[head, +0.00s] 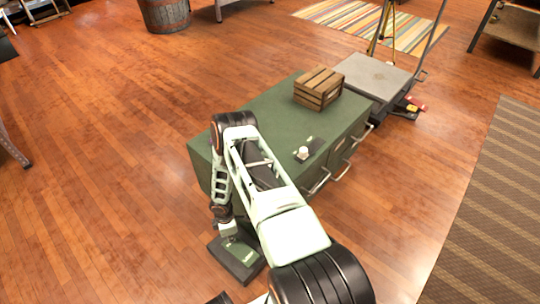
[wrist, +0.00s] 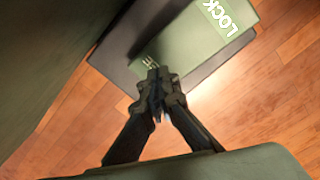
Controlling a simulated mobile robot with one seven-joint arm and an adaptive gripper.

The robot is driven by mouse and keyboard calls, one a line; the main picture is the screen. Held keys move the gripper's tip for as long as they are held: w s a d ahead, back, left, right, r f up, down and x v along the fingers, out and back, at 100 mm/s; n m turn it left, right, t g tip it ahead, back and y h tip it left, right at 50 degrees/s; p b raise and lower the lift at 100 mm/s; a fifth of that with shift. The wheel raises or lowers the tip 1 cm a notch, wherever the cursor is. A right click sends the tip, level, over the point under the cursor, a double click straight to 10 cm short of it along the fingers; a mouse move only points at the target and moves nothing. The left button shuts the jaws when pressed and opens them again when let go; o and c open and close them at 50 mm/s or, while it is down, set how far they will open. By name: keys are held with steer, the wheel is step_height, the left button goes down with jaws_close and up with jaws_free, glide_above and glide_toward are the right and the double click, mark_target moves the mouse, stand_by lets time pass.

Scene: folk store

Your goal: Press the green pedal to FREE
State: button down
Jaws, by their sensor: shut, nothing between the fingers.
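The green pedal (head: 240,252) sits low by the near end of the green cabinet, on a dark base on the floor. In the wrist view the pedal (wrist: 185,45) has a white LOCK label (wrist: 222,18) at one end. At its other end is lettering (wrist: 150,62), partly hidden by my fingertips; only its last letters show. My gripper (wrist: 158,78) is shut and empty, with its tips over the lettered end. In the head view my gripper (head: 229,234) points down at the pedal. I cannot tell whether it touches.
The green cabinet (head: 270,112) stands beside my arm, with a wooden crate (head: 318,88) and a small white knob (head: 303,152) on top. A grey-topped unit (head: 372,74) with red parts near the floor stands behind. Wood floor is open left. A striped rug (head: 490,200) lies right.

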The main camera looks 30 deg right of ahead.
step_height(320, 180, up, 7)
steer(key=p, duration=0.4)
stand_by(0.4)
